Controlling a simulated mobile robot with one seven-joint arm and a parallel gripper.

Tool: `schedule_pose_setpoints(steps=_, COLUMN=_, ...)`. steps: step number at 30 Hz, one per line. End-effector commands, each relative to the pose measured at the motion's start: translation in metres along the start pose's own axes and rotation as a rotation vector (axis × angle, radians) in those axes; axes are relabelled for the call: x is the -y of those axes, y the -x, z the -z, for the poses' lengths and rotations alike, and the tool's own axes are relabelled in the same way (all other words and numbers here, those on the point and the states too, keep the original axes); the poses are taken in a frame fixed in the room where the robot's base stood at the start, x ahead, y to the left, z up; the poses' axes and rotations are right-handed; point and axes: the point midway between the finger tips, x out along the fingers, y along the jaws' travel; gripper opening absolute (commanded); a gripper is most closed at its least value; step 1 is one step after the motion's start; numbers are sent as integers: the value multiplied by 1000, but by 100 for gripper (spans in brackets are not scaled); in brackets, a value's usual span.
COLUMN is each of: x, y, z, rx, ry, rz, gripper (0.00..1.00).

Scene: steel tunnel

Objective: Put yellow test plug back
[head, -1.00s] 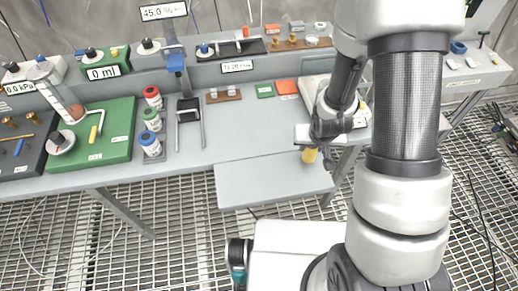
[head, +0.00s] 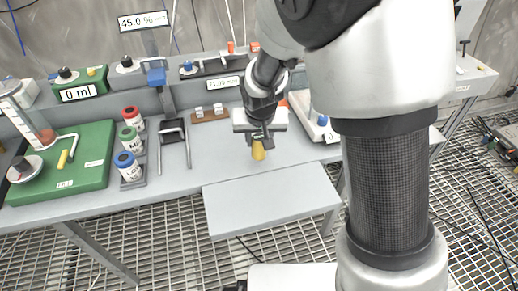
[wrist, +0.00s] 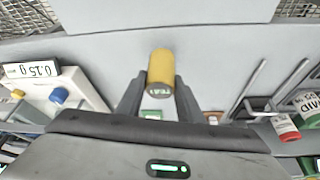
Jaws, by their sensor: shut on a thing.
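The yellow test plug (head: 258,151) is a short cylinder, held in my gripper (head: 258,140) over the front part of the grey bench. In the wrist view my gripper (wrist: 160,92) is shut on the yellow plug (wrist: 161,66), with a dark finger on each side and a small label on the plug's near end. Much of my gripper is hidden behind my wrist in the head view. I cannot tell which fixture the plug belongs to.
A green board (head: 90,160) with a small yellow rod (head: 62,159) lies at left. Bottles with red, green and blue caps (head: 124,159) stand beside a metal stand (head: 173,130). A white scale (head: 318,125) is at right. A grey shelf (head: 270,200) juts out in front, bare.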

Motion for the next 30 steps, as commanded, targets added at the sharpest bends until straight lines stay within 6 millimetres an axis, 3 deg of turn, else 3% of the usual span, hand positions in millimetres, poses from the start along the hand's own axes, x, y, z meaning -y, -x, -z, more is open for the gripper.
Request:
schedule_pose_setpoints(steps=6, x=0, y=-29, z=-13, rx=3, ry=1, rz=-1, gripper=5)
schedule_pose_setpoints(steps=17, x=0, y=-33, z=-14, rx=0, ry=1, rz=0, gripper=5)
schedule_pose_setpoints(steps=18, x=0, y=-32, z=-14, rx=1, ry=1, rz=0, gripper=38)
schedule_pose_setpoints(steps=20, x=0, y=-31, z=-14, rx=1, ry=1, rz=0, gripper=48)
schedule_pose_setpoints(steps=21, x=0, y=-31, z=-14, rx=1, ry=1, rz=0, gripper=52)
schedule_pose_setpoints(steps=30, x=0, y=-29, z=-12, rx=1, ry=0, rz=0, gripper=52)
